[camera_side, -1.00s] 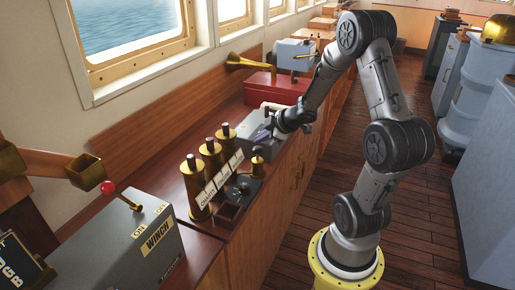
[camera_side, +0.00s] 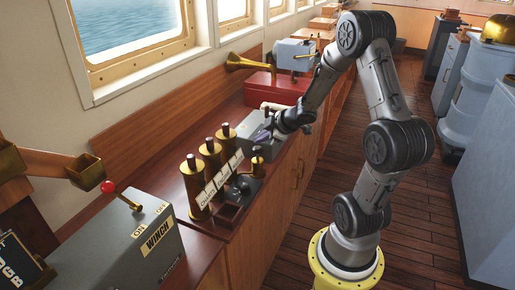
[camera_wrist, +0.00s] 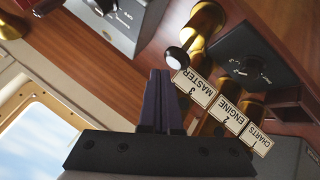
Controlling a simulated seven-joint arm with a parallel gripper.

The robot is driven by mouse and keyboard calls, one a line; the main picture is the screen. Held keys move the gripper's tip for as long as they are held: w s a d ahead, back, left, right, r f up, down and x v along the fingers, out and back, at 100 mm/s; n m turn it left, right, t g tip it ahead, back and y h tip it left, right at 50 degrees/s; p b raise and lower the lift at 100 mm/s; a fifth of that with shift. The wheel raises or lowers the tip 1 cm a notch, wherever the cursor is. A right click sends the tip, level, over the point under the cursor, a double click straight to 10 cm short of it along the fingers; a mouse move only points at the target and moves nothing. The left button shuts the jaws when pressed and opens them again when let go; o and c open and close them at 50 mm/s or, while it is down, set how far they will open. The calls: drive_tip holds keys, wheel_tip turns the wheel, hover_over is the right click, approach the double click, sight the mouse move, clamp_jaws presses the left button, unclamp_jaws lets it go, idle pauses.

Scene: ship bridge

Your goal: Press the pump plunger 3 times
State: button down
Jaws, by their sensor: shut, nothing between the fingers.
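A small brass post with a dark knob, which looks like the pump plunger (camera_side: 257,157), stands upright beside the black dial plate on the wooden counter. In the wrist view, the plunger (camera_wrist: 177,57) shows a dark-rimmed, pale-topped knob on a brass body, just beyond my fingertips. My gripper (camera_side: 266,136) is shut and empty, above the counter by the grey box, farther along the counter than the plunger. The closed fingers (camera_wrist: 160,75) show in the wrist view. I see no contact between fingers and knob.
Brass tubes (camera_side: 194,187) with MASTER, ENGINE and CHARTS labels stand in a row near the plunger. The black dial plate (camera_side: 246,186) lies in front of them. A grey box (camera_side: 245,125), red box (camera_side: 276,91) and winch box (camera_side: 130,245) also occupy the counter.

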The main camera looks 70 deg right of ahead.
sight(260, 148)
drive_tip(key=shift+f, duration=0.35)
drive_tip(key=shift+f, duration=1.65)
idle(1.5)
drive_tip(key=shift+r, duration=2.05)
drive_tip(key=shift+r, duration=0.1)
drive_tip(key=shift+r, duration=2.4)
